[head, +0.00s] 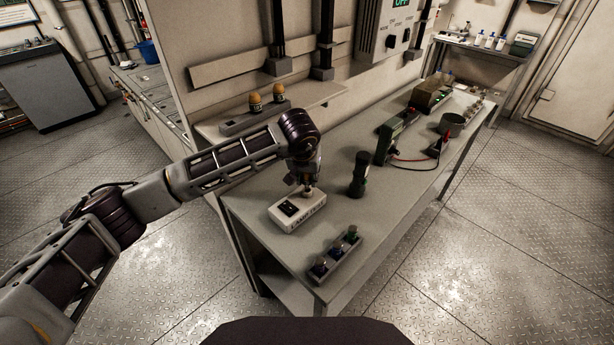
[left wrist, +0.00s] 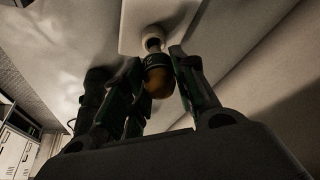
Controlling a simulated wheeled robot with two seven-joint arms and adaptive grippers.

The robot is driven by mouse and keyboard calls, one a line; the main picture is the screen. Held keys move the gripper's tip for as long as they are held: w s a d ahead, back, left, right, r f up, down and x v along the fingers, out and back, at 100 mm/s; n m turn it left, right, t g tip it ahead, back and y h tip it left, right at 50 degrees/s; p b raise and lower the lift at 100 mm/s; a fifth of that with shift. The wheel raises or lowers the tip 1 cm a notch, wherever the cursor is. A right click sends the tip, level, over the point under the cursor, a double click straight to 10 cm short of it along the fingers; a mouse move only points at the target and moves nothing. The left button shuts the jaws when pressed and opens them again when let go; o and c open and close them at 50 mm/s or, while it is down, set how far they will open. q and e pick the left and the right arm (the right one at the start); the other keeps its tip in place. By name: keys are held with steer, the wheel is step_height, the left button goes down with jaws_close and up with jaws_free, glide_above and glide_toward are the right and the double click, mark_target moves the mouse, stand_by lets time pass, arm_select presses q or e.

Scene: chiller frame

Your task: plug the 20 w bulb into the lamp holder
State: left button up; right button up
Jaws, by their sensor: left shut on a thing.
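The lamp holder (head: 283,222) is a white box with a dark switch panel, lying near the table's front left corner. Its round socket (left wrist: 152,34) shows in the left wrist view. My left gripper (head: 306,190) points down over the holder's rear end. In the left wrist view, my left gripper (left wrist: 160,85) is shut on an amber bulb (left wrist: 158,84) with a dark printed band. The bulb's base end is at the socket mouth, in line with it. I cannot tell how deep it sits. The bulb's wattage is not readable. My right gripper is not in view.
Two more amber bulbs (head: 279,94) stand in a grey rack on the wall shelf (head: 318,98). A small tray (head: 347,269) with several small parts lies in front. Green instruments with leads (head: 398,135) stand farther right.

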mark_target(307, 182)
arm_select(q)
steer(key=shift+b, duration=0.35)
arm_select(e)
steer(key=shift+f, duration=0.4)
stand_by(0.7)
arm_select(q)
steer(key=shift+f+b, duration=0.65)
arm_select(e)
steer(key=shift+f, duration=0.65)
arm_select(q)
steer(key=shift+f, duration=0.1)
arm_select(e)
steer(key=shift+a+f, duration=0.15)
arm_select(q)
steer(key=shift+f+b, duration=0.2)
steer(key=shift+b, duration=0.15)
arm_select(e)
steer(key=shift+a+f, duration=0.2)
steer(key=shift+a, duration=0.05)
arm_select(q)
steer(key=shift+f, duration=0.1)
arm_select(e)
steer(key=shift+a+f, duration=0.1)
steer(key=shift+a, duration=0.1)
arm_select(q)
steer(key=shift+f+b, duration=0.45)
steer(key=shift+b, duration=0.15)
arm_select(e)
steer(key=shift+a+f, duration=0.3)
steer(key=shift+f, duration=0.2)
